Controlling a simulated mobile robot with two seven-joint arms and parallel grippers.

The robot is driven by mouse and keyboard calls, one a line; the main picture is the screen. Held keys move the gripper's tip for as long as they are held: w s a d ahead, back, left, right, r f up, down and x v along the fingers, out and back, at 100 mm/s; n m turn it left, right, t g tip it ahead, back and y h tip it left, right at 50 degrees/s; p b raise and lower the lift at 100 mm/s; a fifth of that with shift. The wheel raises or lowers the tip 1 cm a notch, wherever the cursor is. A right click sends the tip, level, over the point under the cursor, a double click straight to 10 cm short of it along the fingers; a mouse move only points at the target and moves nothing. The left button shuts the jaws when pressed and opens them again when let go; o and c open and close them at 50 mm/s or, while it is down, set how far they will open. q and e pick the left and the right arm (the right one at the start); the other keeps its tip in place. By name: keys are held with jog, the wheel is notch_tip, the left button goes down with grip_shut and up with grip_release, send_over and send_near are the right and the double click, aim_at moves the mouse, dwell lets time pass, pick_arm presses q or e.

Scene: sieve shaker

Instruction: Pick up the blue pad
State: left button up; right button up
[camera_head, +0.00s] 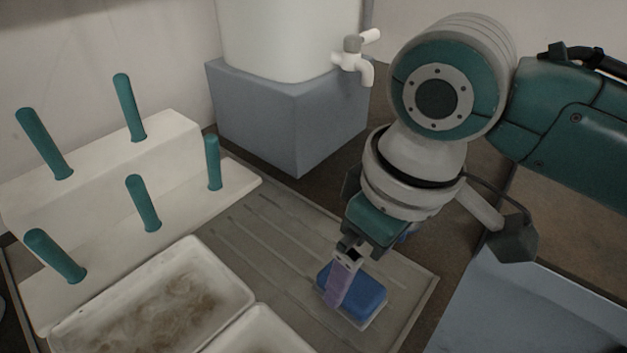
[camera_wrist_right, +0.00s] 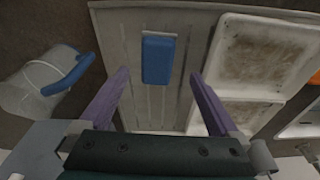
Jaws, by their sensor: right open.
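The blue pad (camera_head: 358,294) is a small block with a blue top and a paler lower layer. It lies flat on the ribbed grey draining board (camera_head: 290,235). My right gripper (camera_head: 338,296) points down at it in the head view, and a purple finger covers part of its left side. In the right wrist view the pad (camera_wrist_right: 157,60) lies ahead of and between the two purple fingers (camera_wrist_right: 160,92), which are wide apart and empty. I cannot tell from these views how high the fingertips are above the pad. My left gripper is not in view.
White trays with brown residue (camera_head: 150,300) stand left of the pad. A white rack with green pegs (camera_head: 140,200) is behind them. A white tank with a tap (camera_head: 352,60) stands on a grey block (camera_head: 285,115) at the back. A blue-handled container (camera_wrist_right: 45,85) shows in the wrist view.

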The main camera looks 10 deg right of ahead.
aim_at(354, 282)
jog(key=f+b, duration=0.1)
jog(key=f, duration=0.1)
jog(key=w+f, duration=0.1)
jog(key=f, duration=0.2)
jog(key=shift+w+a+f+b, duration=0.15)
jog(key=shift+f+b, duration=0.1)
jog(key=shift+b, duration=0.15)
jog(key=c, duration=1.4)
jog(key=shift+c, duration=0.2)
jog(key=shift+r, duration=0.15)
notch_tip(354, 282, up, 20)
jog(key=p, duration=0.5)
